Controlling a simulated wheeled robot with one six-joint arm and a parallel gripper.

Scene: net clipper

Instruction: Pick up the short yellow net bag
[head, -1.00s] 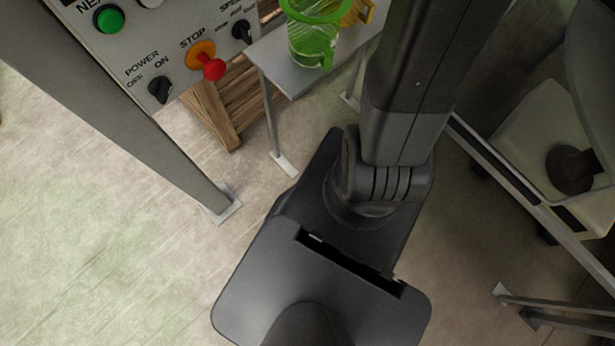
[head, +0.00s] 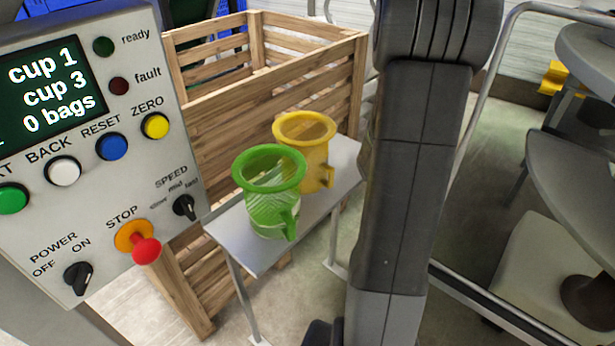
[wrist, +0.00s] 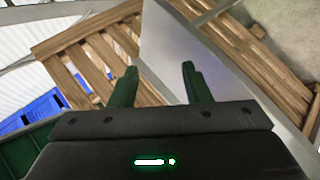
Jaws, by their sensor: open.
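I see no thing that is plainly a short yellow net bag. A yellow cup (head: 316,168) with a wide round rim and a side handle stands on a small grey table (head: 325,196) in the head view. A green cup (head: 268,205) stands in front of it and hides part of it; pale net-like lines show on its wall. My gripper (wrist: 158,76) shows in the wrist view, with its two dark green fingers apart and nothing between them. A flat grey surface lies beyond the fingers. My gripper is out of sight in the head view.
A control panel (head: 95,190) with buttons, a red stop knob and a screen reading "0 bags" stands at left. A slatted wooden crate (head: 225,105) is behind the small table. A metal rail and dark round-topped furniture (head: 575,170) are at right.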

